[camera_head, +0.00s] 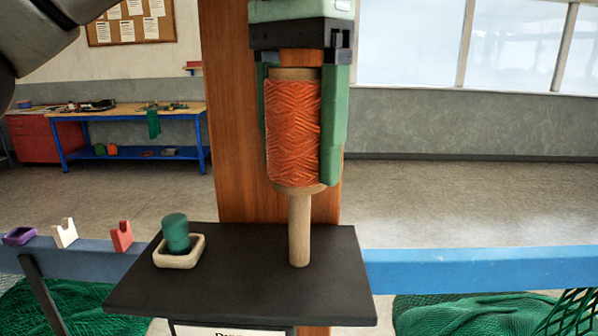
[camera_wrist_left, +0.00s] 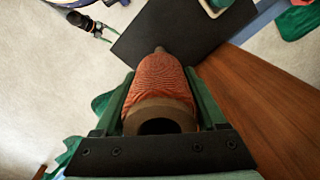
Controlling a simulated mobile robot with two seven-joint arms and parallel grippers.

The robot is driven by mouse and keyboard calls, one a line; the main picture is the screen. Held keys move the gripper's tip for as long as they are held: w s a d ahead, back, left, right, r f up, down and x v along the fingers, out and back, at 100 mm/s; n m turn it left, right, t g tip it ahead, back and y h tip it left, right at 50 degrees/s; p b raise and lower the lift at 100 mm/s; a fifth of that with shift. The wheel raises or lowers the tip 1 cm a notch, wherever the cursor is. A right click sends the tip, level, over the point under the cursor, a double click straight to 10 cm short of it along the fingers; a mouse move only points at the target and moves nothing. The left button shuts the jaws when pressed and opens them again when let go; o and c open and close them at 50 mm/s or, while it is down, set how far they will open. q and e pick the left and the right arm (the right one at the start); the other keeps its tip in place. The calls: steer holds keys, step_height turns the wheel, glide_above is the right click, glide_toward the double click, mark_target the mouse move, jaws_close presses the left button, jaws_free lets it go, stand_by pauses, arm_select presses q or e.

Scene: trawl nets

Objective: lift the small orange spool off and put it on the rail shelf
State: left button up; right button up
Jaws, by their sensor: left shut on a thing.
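The small orange spool (camera_head: 292,130) has orange twine wound on a pale wooden core. My left gripper (camera_head: 298,172) comes down from above and is shut on it, a green finger on each side. The spool is upright, over a wooden peg (camera_head: 299,232) on a black shelf (camera_head: 230,290) at the blue rail. Bare peg shows between spool and shelf; whether its tip is inside the spool is hidden. In the left wrist view the spool (camera_wrist_left: 161,82) lies between the fingers, its hole dark.
A green cylinder (camera_head: 175,232) stands in a cream tray (camera_head: 193,256) on the shelf's left. A wooden post (camera_head: 232,130) rises close behind the spool. White (camera_head: 64,234) and red (camera_head: 121,237) holders sit on the blue rail (camera_head: 470,268). Green nets hang below. The shelf's front middle is clear.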

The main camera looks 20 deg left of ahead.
arm_select(q)
steer(key=shift+r, duration=1.4)
steer(key=s+d, duration=0.2)
steer(key=s, duration=0.6)
steer(key=s+d+b, duration=0.1)
steer(key=s+d, duration=0.2)
steer(key=s, duration=0.6)
steer(key=shift+s, duration=0.2)
steer(key=shift+r, duration=0.2)
steer(key=shift+r+p, duration=0.2)
steer(key=shift+p, duration=0.25)
